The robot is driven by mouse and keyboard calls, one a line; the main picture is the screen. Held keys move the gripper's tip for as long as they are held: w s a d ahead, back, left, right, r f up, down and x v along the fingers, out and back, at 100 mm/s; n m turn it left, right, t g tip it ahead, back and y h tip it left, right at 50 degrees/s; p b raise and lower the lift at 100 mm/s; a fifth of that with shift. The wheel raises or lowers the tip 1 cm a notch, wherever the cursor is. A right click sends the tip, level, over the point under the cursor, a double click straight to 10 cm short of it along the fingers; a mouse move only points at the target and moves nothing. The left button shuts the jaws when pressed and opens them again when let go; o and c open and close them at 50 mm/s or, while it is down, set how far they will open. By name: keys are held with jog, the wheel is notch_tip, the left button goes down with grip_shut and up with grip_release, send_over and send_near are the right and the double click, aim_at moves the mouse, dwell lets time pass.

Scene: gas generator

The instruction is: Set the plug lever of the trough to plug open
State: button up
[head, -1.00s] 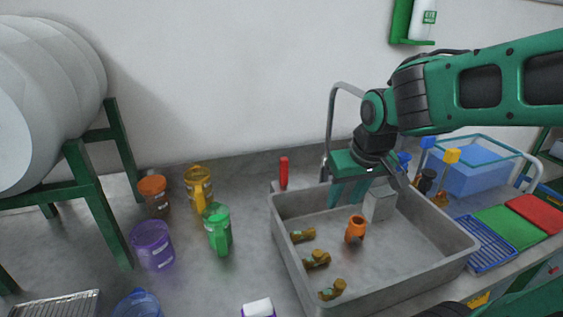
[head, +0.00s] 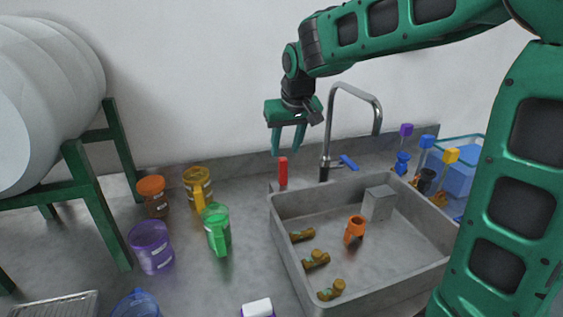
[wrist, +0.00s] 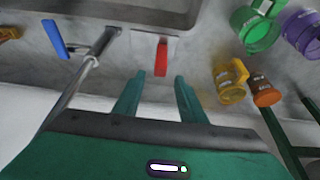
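The plug lever is the red upright handle (head: 283,171) at the back left corner of the grey trough (head: 372,284). It also shows in the wrist view (wrist: 161,57), set on a small pale plate and lying between the lines of my fingers, just beyond their tips. My gripper (head: 288,154) points down above the red lever in the head view. Its two green fingers are apart with nothing between them, as the wrist view (wrist: 157,76) also shows. Whether a fingertip touches the lever I cannot tell.
A metal faucet (head: 326,140) with a blue handle (head: 348,162) stands right of the lever. Orange (head: 153,194), yellow (head: 198,186), green (head: 217,228) and purple (head: 151,246) containers stand to the left. Several brown fittings and an orange piece (head: 355,229) lie in the trough.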

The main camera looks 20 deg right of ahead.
aim_at(284, 158)
jog(key=x, duration=0.6)
jog(key=shift+w+f, duration=0.1)
jog(key=shift+f, duration=0.1)
jog(key=shift+d, duration=0.1)
grip_shut()
